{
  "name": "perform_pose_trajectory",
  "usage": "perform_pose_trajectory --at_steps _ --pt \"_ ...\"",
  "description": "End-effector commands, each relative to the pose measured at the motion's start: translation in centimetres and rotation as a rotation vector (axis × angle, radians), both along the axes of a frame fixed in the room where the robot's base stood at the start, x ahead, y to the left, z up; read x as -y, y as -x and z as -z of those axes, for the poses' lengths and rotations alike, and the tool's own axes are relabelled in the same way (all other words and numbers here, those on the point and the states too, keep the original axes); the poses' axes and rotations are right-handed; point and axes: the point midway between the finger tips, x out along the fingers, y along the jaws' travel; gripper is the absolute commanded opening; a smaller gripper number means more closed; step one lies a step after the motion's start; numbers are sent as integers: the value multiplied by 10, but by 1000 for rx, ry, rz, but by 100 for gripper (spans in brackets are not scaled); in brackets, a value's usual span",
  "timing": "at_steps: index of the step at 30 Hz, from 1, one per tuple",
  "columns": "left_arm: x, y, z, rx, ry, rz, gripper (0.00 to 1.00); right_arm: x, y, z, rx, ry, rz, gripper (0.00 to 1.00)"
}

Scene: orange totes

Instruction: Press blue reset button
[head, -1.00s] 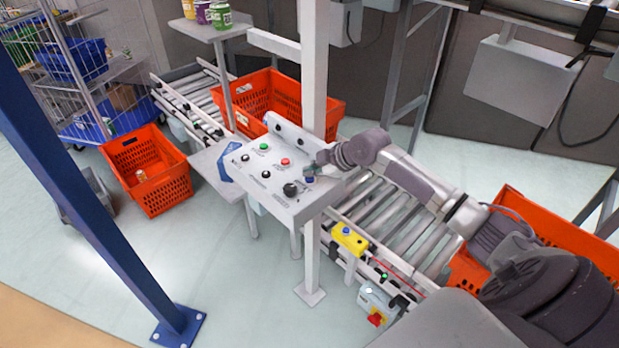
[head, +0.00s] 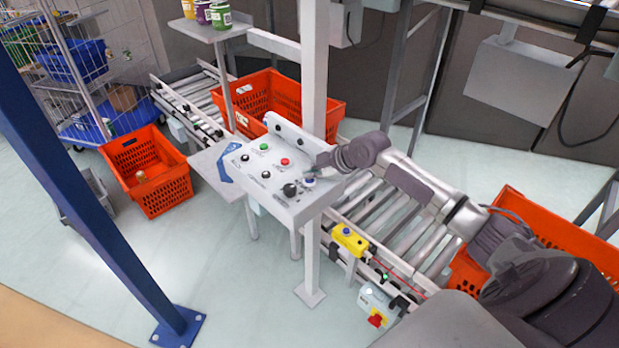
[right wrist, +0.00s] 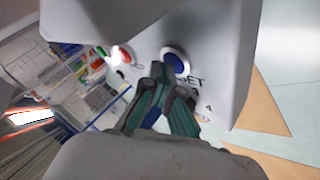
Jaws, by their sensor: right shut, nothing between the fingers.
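The blue reset button (head: 309,182) sits on the right part of the grey control panel (head: 285,205). In the right wrist view the blue button (right wrist: 175,64) shows in a white ring, with lettering ending in "ET" beside it. My right gripper (head: 316,166) is shut and empty, just behind and above the blue button in the head view. In the right wrist view its fingertips (right wrist: 158,70) appear close to the left of the button. I cannot tell whether they touch the panel. My left gripper is not in view.
The panel also has a green button (head: 264,146), a red button (head: 285,162) and black knobs (head: 290,189). A grey post (head: 313,80) stands close by. A yellow box with a blue button (head: 349,238) is on the conveyor edge. Orange totes (head: 150,170) stand around.

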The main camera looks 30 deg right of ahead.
Motion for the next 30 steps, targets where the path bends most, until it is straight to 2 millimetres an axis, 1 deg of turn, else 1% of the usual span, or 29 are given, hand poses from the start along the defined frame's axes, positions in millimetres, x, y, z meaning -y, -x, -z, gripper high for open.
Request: perform_pose_trajectory --at_steps 2,11,23,26,30 --pt "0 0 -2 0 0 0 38 0 1 -1 -3 1 -1 0" --pt "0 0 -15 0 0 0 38 0 0 -17 -2 0 -1 0" --pt "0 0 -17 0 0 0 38 0 0 -20 -1 0 -1 0" --pt "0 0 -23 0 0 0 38 0 0 -27 0 1 -1 0" --pt "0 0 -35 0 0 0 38 0 0 -42 0 1 -1 0"
